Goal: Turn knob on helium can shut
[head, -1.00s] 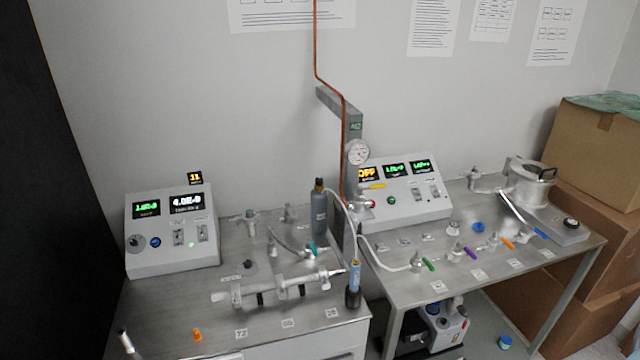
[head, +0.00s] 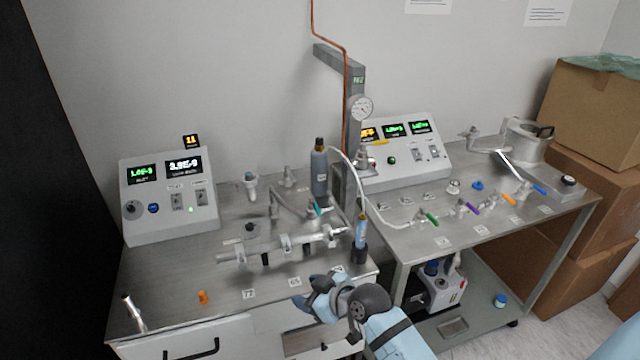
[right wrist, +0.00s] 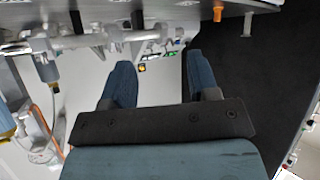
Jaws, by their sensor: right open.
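The grey-blue can (head: 319,175), which I take for the helium can, stands upright at the back right of the left bench, with a dark knob (head: 319,144) on top. A pale hose (head: 347,168) arcs from its top towards a small blue cylinder (head: 361,232) in a black holder (head: 359,254). My right gripper (head: 306,293) is at the bench's front edge, in front of and below the can, clear of it. In the right wrist view its two blue fingers (right wrist: 158,78) are apart with nothing between them. My left gripper is not in view.
Metal tubing and valves (head: 285,245) lie across the left bench between my gripper and the can. A control box (head: 168,195) stands at left, another (head: 405,150) behind at right. A gauge (head: 361,108) hangs beside a copper pipe (head: 345,85). An orange cap (head: 203,297) sits near the front.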

